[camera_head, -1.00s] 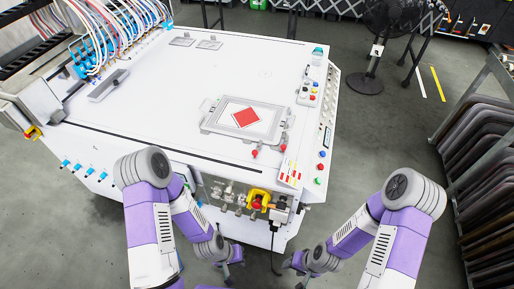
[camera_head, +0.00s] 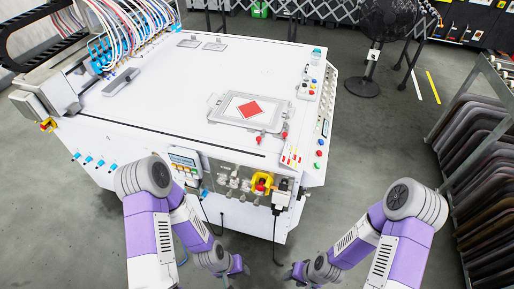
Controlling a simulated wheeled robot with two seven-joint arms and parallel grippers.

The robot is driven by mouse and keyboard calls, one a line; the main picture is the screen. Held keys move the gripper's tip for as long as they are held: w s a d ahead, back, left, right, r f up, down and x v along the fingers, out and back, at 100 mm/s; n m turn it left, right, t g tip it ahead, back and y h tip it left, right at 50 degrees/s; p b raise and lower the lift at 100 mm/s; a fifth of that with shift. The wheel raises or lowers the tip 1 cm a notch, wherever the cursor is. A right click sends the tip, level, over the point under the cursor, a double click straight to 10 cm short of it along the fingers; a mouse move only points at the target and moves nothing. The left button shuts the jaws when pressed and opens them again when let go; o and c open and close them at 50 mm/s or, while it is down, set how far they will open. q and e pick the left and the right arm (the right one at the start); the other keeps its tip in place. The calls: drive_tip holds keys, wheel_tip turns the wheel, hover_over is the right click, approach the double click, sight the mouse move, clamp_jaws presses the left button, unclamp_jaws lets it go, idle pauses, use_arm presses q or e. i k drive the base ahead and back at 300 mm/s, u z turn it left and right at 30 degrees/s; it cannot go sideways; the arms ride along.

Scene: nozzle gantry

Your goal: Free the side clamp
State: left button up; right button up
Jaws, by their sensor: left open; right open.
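I cannot tell from this distance whether either clamp is closed. My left gripper (camera_head: 238,268) is low in front of the machine, below its top, open and apart from the clamps. My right gripper (camera_head: 294,272) is also low, to its right, open and apart from everything.
The white machine (camera_head: 150,110) fills the middle. Its front has a yellow-and-red switch (camera_head: 262,184), valves and a hanging black cable. Coloured buttons (camera_head: 319,153) line its right edge. A fan (camera_head: 385,30) stands behind, and a rack of dark panels (camera_head: 480,150) is at right. Floor between is clear.

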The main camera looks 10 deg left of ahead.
sight(259, 139)
drive_tip(key=z, duration=1.3)
drive_tip(key=i, duration=0.65)
drive_tip(key=u, duration=0.45)
